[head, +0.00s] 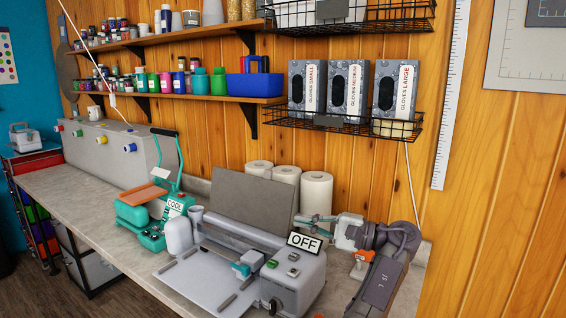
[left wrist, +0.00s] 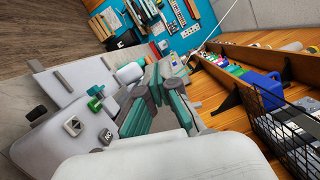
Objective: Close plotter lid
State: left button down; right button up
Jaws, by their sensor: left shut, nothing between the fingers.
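The plotter (head: 295,278) is a light grey machine on the counter, with an "OFF" sign (head: 304,242) on its right end. Its dark grey lid (head: 253,203) stands raised at the back, leaning toward the wall. My left gripper (head: 310,222) is shut and empty, with grey and teal fingers pointing left beside the lid's right edge. I cannot tell whether they touch. My right gripper is out of view.
A teal heat press (head: 155,215) with a "COOL" sign stands left of the plotter. White rolls (head: 316,192) stand behind the gripper. A wire shelf (head: 345,122) with glove boxes hangs above. The counter's far left stretch is partly clear.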

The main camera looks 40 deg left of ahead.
aim_at(265, 204)
jog(key=i+j, duration=0.65)
jog(key=i, duration=0.05)
